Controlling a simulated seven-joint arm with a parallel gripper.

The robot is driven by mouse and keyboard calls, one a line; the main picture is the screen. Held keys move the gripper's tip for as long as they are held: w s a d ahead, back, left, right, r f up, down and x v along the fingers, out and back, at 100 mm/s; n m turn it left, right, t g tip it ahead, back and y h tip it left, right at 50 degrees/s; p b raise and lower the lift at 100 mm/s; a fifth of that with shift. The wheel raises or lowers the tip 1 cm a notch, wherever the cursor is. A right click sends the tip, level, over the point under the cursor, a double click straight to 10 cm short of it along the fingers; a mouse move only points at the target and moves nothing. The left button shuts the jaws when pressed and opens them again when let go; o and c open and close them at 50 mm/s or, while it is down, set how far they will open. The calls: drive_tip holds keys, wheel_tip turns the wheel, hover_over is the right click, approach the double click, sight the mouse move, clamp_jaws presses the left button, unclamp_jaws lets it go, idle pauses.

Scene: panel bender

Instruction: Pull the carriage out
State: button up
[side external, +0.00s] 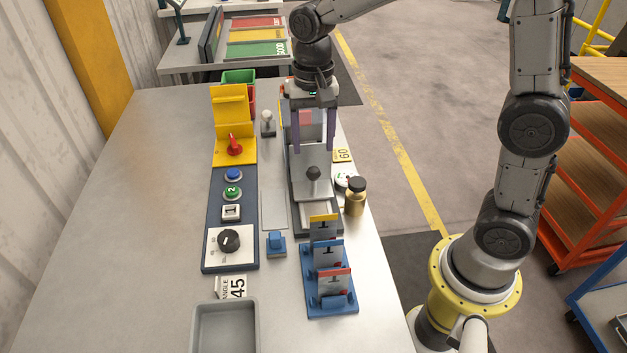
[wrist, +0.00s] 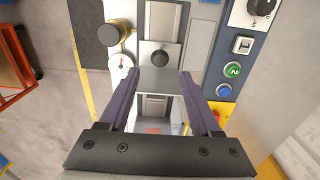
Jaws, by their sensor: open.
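The carriage (side external: 311,190) is a grey plate on a narrow track in the bender, with a dark round knob (side external: 313,173) standing on it. In the wrist view, the carriage plate (wrist: 160,80) and its knob (wrist: 160,56) show beyond my fingertips. My gripper (side external: 313,150) has two purple fingers pointing down. It is open and empty, above the machine and farther back than the knob. In the wrist view, the fingers of my gripper (wrist: 130,80) stand wide apart, and the knob is not between them. The back of the machine is partly hidden behind my fingers.
A brass cylinder with a dark cap (side external: 355,197) and a dial gauge (wrist: 122,64) stand close beside the track. A blue rack (side external: 331,290) with plates stands in front. A control panel (side external: 229,220) with buttons and a red switch lies left. A grey tray (side external: 225,330) is nearest.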

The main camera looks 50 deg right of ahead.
sight(314, 182)
wheel_tip(314, 182, down, 11)
drive_tip(key=shift+f, duration=0.1)
idle(0.3)
clamp_jaws()
idle(1.4)
